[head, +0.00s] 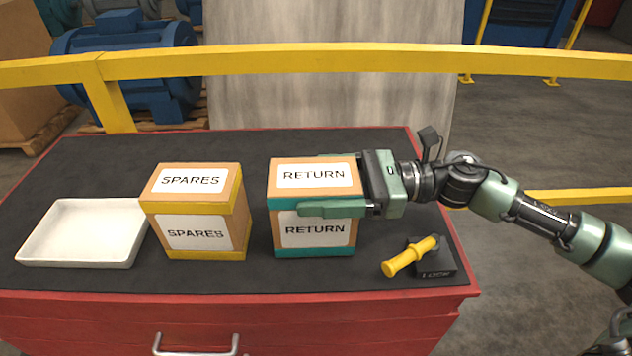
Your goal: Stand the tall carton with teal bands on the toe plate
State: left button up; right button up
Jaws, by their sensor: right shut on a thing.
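The tall carton with teal bands (315,240), labelled RETURN on its top and front, stands upright on the dark mat of the red cabinet. My right gripper (328,182) comes in from the right and is shut on this carton. One finger lies across its front, above the front label; the other is behind it, mostly hidden. The carton's base seems to be on the mat, but I cannot tell whether it is slightly lifted. No toe plate can be made out. My left gripper is not in view.
A yellow-banded SPARES carton (195,233) stands close to the left, beside a white tray (83,228). A yellow handle on a black block (440,265) sits at the right front. A yellow rail (350,59) runs behind the cabinet (90,318).

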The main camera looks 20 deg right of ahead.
jog(key=shift+f, duration=0.15)
jog(key=o, duration=2.1)
